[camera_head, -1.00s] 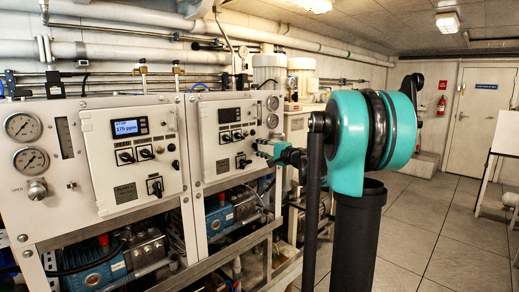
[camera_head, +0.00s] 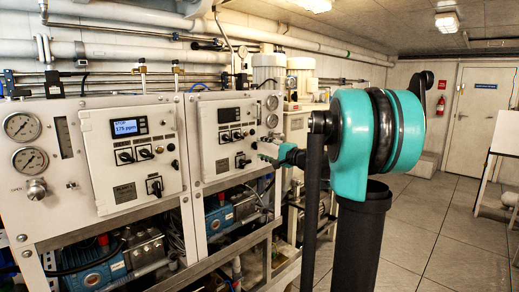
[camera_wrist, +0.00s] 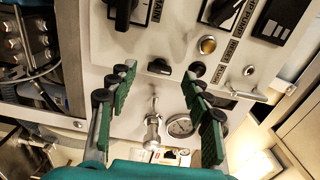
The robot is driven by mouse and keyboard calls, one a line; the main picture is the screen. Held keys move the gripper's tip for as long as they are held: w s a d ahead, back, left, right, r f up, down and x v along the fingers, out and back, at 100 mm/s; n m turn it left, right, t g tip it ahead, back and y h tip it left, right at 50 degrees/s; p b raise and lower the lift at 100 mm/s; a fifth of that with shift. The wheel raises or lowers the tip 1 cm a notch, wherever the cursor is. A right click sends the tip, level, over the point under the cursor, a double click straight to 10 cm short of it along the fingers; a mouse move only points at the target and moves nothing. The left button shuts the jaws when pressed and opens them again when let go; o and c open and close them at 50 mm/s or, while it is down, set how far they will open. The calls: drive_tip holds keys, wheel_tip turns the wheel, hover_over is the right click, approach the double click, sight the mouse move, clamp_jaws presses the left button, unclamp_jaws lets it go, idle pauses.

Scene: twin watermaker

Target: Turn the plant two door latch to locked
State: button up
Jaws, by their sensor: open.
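The right-hand white control panel (camera_head: 222,165), which I take to be plant two, has a display and several black knobs. In the wrist view a small black latch-like knob (camera_wrist: 160,69) on the white panel face lies between my fingertips as seen. I take it for the door latch, but its marking is too small to read. My gripper (camera_wrist: 160,82) is open, with green-padded fingers on either side of the knob. I cannot tell whether either finger touches it. In the head view my gripper (camera_head: 265,150) is at the panel's right edge, and it hides the latch there.
The left panel (camera_head: 135,155) is beside. Open floor (camera_head: 415,230) lies to the right.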

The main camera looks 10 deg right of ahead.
drive_tip(key=v, duration=0.9)
drive_tip(key=shift+s, duration=0.15)
drive_tip(key=s+a+f+n+g+h, duration=0.25)
drive_tip(key=s+a+f+g, duration=0.2)
drive_tip(key=s+f, duration=0.55)
drive_tip(key=s+a+f+n+g+h, duration=0.2)
drive_tip(key=s+a+f+n+g, duration=0.25)
drive_tip(key=f, duration=0.85)
drive_tip(key=s+d+f+n+h, duration=0.1)
drive_tip(key=s+d+f+h, duration=0.2)
drive_tip(key=s+f, duration=0.3)
drive_tip(key=s+d+f+n+g+h, duration=0.1)
drive_tip(key=s+d+f+n+h, duration=0.1)
drive_tip(key=s+f, duration=0.5)
drive_tip(key=s+d+h, duration=0.1)
drive_tip(key=s, duration=0.3)
drive_tip(key=shift+d+f+n, duration=0.15)
drive_tip(key=shift+f+n, duration=0.05)
drive_tip(key=shift+n, duration=0.1)
drive_tip(key=shift+w, duration=0.1)
